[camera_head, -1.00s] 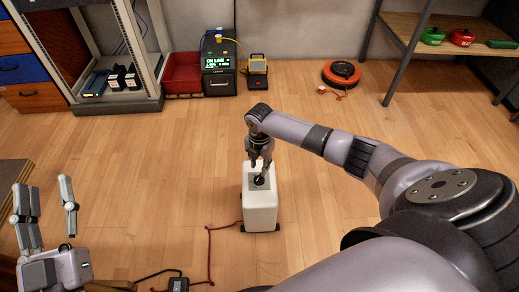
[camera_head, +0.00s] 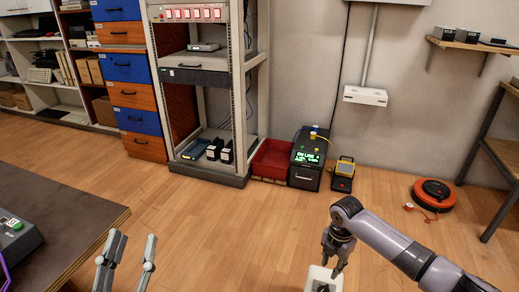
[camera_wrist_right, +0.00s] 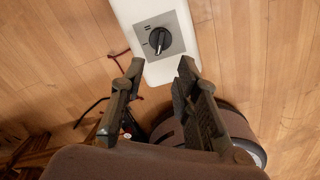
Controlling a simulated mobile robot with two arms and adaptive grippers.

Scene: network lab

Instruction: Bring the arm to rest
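My right gripper (camera_head: 338,258) is low over the floor in the head view, just above a white box (camera_head: 318,272) with a black rotary knob on its top. In the right wrist view, the fingers of this gripper (camera_wrist_right: 158,78) are spread with nothing between them. The white box (camera_wrist_right: 128,14) and its grey switch plate with the black knob (camera_wrist_right: 158,40) lie beyond the fingertips. My left gripper (camera_head: 128,255) is at the bottom left of the head view, its fingers apart and empty, near the dark table's corner.
A dark table (camera_head: 88,215) with a device on it is at the left. An open rack (camera_head: 205,172), red bin (camera_head: 272,160), black unit with a green display (camera_head: 304,172) and yellow-black device (camera_head: 343,172) stand along the wall. The middle floor is clear.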

